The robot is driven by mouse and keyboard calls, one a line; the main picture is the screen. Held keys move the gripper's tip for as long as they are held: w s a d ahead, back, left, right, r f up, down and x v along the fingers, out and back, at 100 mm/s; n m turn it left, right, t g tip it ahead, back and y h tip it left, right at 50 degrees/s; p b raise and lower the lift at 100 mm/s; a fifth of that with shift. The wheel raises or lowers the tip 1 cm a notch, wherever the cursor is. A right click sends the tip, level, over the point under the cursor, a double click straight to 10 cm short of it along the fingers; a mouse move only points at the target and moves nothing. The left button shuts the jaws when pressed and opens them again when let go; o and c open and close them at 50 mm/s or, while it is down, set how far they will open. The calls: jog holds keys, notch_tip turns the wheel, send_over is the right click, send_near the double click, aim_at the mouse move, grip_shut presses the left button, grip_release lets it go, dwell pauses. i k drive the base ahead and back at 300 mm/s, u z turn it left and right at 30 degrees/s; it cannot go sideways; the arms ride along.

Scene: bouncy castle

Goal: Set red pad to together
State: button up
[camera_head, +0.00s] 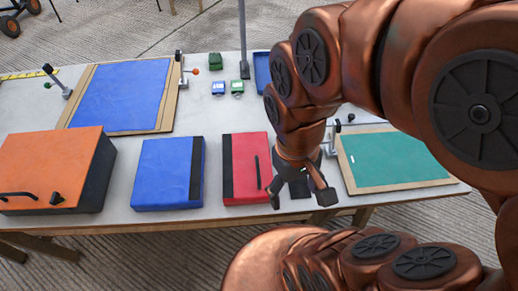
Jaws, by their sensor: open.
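The red pad (251,165) is a flat red block with a black strip along its left edge and a dark bar on its top. It lies on the table near the front edge, right of the blue pad (161,173). A clear gap separates the two. My gripper (301,197) is open and points down just right of the red pad, over the table's front edge. I cannot tell whether a finger touches the pad. A small dark piece shows between the fingers; what it is I cannot tell.
An orange box (52,160) with black handles stands at the left. A blue sheet on a board (122,95) is clamped at the back left. A green sheet on a board (397,158) lies at the right. Small green and blue items (216,62) sit at the back.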

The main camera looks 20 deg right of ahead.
aim_at(247, 165)
jog(key=z, duration=1.4)
jog(key=k, duration=1.05)
jog(key=u, duration=2)
